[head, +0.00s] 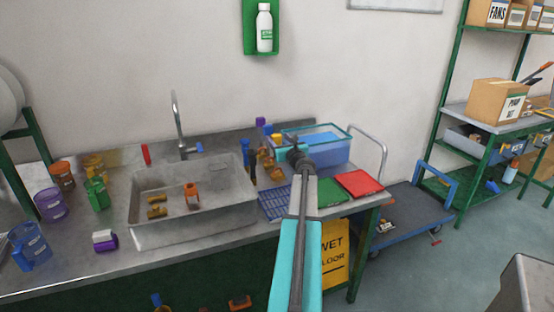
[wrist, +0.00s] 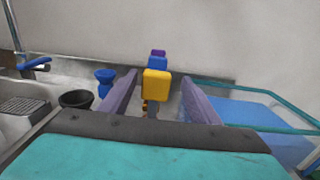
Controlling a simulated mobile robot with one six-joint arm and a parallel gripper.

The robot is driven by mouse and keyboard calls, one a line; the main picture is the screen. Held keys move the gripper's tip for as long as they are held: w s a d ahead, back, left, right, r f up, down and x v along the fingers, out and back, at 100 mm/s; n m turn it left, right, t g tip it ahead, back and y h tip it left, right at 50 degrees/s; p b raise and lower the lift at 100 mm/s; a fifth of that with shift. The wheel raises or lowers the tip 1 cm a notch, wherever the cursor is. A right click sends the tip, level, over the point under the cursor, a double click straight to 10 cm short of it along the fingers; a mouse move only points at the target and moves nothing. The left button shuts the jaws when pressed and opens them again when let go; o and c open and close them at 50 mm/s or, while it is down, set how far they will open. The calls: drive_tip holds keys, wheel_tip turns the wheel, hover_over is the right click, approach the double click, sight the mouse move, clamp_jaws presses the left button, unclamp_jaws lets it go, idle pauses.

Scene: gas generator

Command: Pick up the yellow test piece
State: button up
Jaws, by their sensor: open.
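The yellow test piece (wrist: 157,84) is a small block with rounded edges, at the front of a short row in the wrist view. It also shows in the head view as a small yellow spot (head: 277,138) near the tip of my arm. My gripper (wrist: 160,92) is open, with one finger on each side of the yellow piece in the picture. I cannot tell whether either finger touches it. In the head view my gripper (head: 288,155) is beside the row, partly hidden by my own arm. The lower part of the yellow piece is hard to make out.
A blue piece (wrist: 157,64) and a purple piece (wrist: 158,53) stand behind. A blue funnel-shaped thing (wrist: 105,78) and a dark cup (wrist: 76,99) are to the left. A blue bin with a teal rim (head: 322,148) is close on the right. The sink (head: 215,225) lies left.

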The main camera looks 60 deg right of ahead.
drive_tip(key=shift+w, duration=0.1)
drive_tip(key=p+x, duration=0.1)
drive_tip(key=x, duration=0.4)
drive_tip(key=shift+w+a, duration=0.1)
drive_tip(key=shift+a, duration=0.05)
idle(0.6)
drive_tip(key=shift+r, duration=0.1)
clamp_jaws()
